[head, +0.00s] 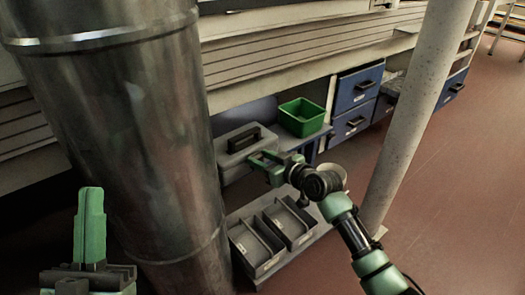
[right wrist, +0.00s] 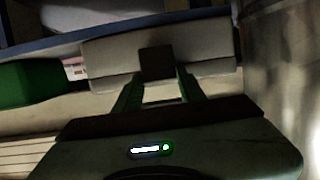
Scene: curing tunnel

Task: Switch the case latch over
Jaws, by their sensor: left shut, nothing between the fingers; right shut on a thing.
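The grey case (head: 228,162) with a dark handle on its lid sits on the low shelf behind the steel column. It also shows in the right wrist view (right wrist: 108,60), where a dark square latch (right wrist: 157,60) stands on its face. My right gripper (head: 258,158) reaches the front of the case. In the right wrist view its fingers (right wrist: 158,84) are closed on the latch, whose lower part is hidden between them. My left gripper (head: 90,195) is shut and empty, pointing up at the lower left of the head view, away from the case.
A large steel column (head: 125,120) fills the left of the head view. A pale post (head: 415,110) stands to the right of my right arm. A green bin (head: 301,117) is beside the case. Grey trays (head: 255,245) lie below, and blue drawers (head: 358,88) stand behind.

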